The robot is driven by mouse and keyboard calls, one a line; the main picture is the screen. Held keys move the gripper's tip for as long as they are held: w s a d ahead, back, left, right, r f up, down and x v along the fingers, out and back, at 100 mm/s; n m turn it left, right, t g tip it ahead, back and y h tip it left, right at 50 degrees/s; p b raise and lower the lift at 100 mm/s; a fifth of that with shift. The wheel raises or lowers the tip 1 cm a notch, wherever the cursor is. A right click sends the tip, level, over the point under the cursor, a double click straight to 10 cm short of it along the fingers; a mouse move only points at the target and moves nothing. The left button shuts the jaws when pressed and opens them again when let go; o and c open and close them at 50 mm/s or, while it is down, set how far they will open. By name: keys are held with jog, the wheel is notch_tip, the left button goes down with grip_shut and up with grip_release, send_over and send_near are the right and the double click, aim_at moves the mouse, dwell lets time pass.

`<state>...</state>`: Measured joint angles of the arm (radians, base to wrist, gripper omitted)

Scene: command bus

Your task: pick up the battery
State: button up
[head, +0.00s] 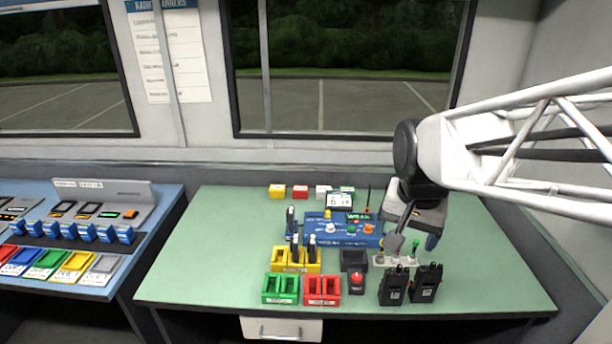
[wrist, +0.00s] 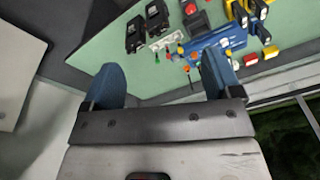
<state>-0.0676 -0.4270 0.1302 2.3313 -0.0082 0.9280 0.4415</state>
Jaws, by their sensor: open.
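No single thing can be told for certain as the battery. Several upright dark pieces with pale edges (head: 312,246) stand in or behind a yellow two-slot holder (head: 283,267) at the middle of the green table; they may be batteries. Similar dark blue pieces (wrist: 241,17) show at the top right of the wrist view. My gripper (head: 413,243) is above the right part of the table, right of the holder and apart from it. In the wrist view my gripper (wrist: 160,80) has its two blue fingers wide apart with nothing between them.
Two black radios (head: 394,287) stand at the front right, below my gripper. A blue panel with knobs (head: 345,229) lies behind the holder. Empty-looking green (head: 281,289) and red (head: 322,290) holders stand in front. The table's left part (head: 200,260) is clear.

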jog(key=w+a+f+m, duration=0.1)
jog(key=w+a+m, duration=0.25)
jog(key=w, duration=0.75)
jog(key=m+g, duration=0.2)
jog(key=m, duration=0.8)
send_over(291, 211)
notch_tip(291, 211, down, 19)
jog(key=shift+d+r, duration=0.1)
jog(key=shift+d, duration=0.05)
jog(key=shift+w+a+f, duration=0.15)
jog(key=shift+a+f, duration=0.1)
jog(key=shift+f, duration=1.25)
jog(key=shift+f, duration=0.1)
jog(key=shift+w+f, duration=0.15)
jog(key=shift+f, duration=2.4)
